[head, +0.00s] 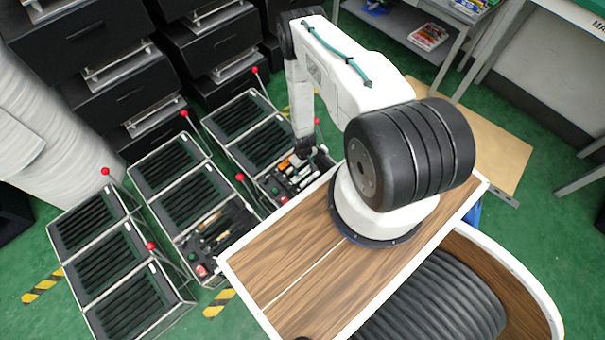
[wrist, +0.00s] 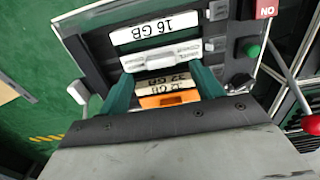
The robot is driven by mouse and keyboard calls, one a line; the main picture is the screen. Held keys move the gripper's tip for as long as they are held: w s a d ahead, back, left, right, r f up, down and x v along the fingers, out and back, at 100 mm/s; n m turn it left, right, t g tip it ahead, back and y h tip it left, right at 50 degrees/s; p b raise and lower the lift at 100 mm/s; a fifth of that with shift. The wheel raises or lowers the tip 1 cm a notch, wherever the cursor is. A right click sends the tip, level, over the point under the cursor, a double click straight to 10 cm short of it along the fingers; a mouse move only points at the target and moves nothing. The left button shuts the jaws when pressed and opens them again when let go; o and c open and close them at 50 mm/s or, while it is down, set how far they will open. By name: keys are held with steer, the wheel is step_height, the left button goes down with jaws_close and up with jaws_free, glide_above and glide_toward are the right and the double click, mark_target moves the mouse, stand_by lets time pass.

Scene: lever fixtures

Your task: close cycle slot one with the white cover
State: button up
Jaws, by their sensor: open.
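My gripper (wrist: 160,74) is open, with its two teal fingers on either side of a 32 GB label (wrist: 163,85) and an orange block (wrist: 168,98). I cannot tell whether the fingers touch anything. In the head view my gripper (head: 304,148) is over the open fixture compartment (head: 268,190) nearest my base. Which slot is number one cannot be read.
A green button (wrist: 253,50), a red label (wrist: 266,9) and a red lever knob (wrist: 312,124) are right of my gripper. Another fixture (head: 190,190) with parts in its near compartment stands to the left. Red-knobbed levers rise from the fixtures. Black drawer units (head: 85,40) stand behind.

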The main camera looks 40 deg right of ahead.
mark_target(303, 171)
step_height(303, 171, down, 4)
steer(key=shift+r, duration=0.2)
steer(key=c, duration=1)
steer(key=shift+c, duration=0.2)
